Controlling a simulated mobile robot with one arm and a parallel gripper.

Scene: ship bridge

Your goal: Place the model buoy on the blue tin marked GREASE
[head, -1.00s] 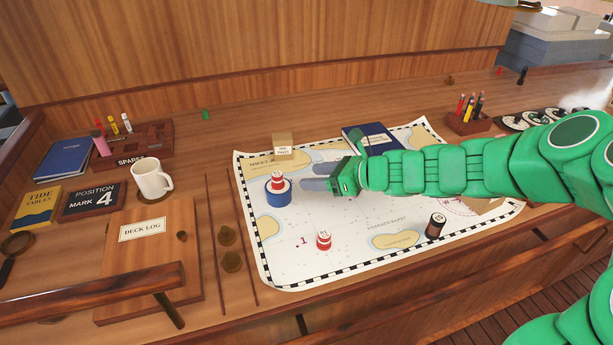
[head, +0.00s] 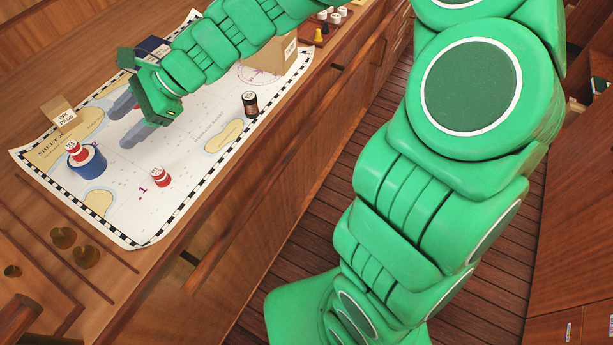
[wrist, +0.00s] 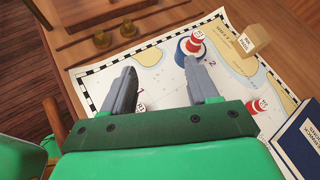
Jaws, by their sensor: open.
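A blue tin (head: 90,163) stands upright on the chart; no GREASE marking is legible. A red-and-white model buoy (head: 76,152) stands on its top, and both show in the wrist view, the tin (wrist: 180,54) under the buoy (wrist: 195,46). A second red-and-white buoy (head: 160,177) stands on the chart, nearer the front edge. In the wrist view another red-and-white buoy (wrist: 258,106) stands right of my gripper. My gripper (head: 121,123) is open and empty above the chart, right of the tin and apart from it. In the wrist view its fingers (wrist: 158,69) hold nothing.
A dark tin (head: 250,104) and a cardboard box (head: 270,57) stand on the right of the chart (head: 128,222). A small tan box (head: 60,114) stands behind the blue tin. A blue book (wrist: 304,138) lies beside my gripper. Brass knobs (head: 62,238) are at left.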

